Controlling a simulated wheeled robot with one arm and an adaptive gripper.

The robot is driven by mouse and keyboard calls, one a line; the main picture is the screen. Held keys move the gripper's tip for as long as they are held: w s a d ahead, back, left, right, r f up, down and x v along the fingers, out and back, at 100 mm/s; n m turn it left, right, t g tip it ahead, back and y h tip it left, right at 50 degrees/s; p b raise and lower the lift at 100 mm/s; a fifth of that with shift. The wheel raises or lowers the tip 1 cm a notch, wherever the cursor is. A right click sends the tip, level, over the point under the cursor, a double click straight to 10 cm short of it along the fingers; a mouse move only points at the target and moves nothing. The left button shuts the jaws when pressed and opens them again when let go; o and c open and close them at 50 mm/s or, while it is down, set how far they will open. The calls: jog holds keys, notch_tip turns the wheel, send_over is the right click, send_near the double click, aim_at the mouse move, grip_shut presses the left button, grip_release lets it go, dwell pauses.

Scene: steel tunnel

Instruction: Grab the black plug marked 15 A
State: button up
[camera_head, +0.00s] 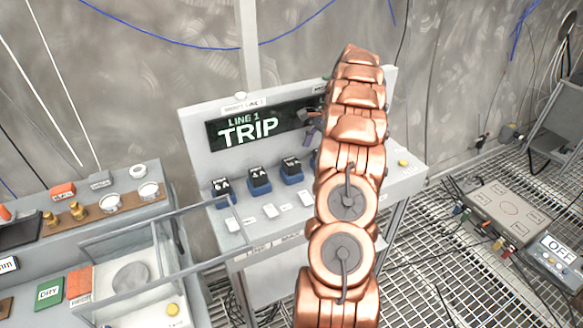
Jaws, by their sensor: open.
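Black plugs sit in blue holders in a row on the grey panel's ledge: a left one (221,187), a middle one (259,177) and a right one (291,166). Each has small white marking on top, too small to read surely, so I cannot tell which is marked 15 A. A sliver of another blue holder (314,158) shows at my arm's edge; the rest is hidden. My gripper (311,122) is mostly hidden behind my copper arm. Its dark fingers show in front of the display's right end, above and apart from the plugs. It is open, and I see nothing in it.
A display reading LINE 1 TRIP (250,127) stands behind the plugs. White tags (270,211) lie in front of them. A clear-walled balance case (130,270) stands at the lower left. A grey box with leads (510,215) lies on the grating floor at right.

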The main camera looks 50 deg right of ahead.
aim_at(292, 161)
jog(key=shift+w+a+r+p, duration=0.1)
jog(key=shift+w+a+p, duration=0.15)
jog(key=shift+a, duration=0.45)
jog(key=shift+w+a+f+p, duration=0.1)
jog(key=shift+w+a+p, duration=0.15)
jog(key=shift+a, duration=0.45)
jog(key=shift+w+a+r+p, duration=0.1)
jog(key=shift+w+a+p, duration=0.15)
jog(key=shift+a, duration=0.45)
jog(key=a, duration=0.1)
jog(key=a+p, duration=0.1)
jog(key=shift+w+a, duration=0.35)
jog(key=shift+w, duration=0.05)
jog(key=shift+p+x, duration=0.65)
jog(key=shift+x, duration=0.45)
jog(key=shift+f, duration=0.5)
jog(key=c, duration=1.3)
jog(key=shift+w+r, duration=0.1)
